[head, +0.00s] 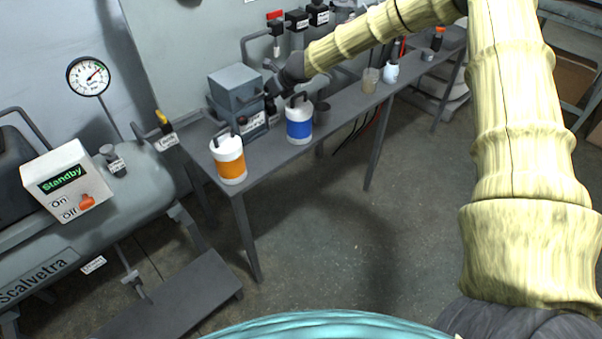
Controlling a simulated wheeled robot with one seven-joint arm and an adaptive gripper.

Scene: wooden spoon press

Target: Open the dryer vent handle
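My arm reaches across the bench from the right, and my gripper (271,88) is at the right side of a grey box-shaped unit (236,88). The gripper is small and dark here. I cannot tell whether its fingers are open or shut, or whether they touch anything. Behind it a red valve handle (275,14) sits on a wall pipe. A yellow handle (161,117) stands at the right end of the grey tank, with a small tag below. The tags are too small to read, so I cannot tell which handle is the dryer vent.
An orange-banded canister (229,159) and a blue-banded canister (299,121) stand on the long grey bench (262,158). The tank (125,200) at left carries a gauge (88,76) and a "Standby" control box (66,182). The floor before the bench is clear.

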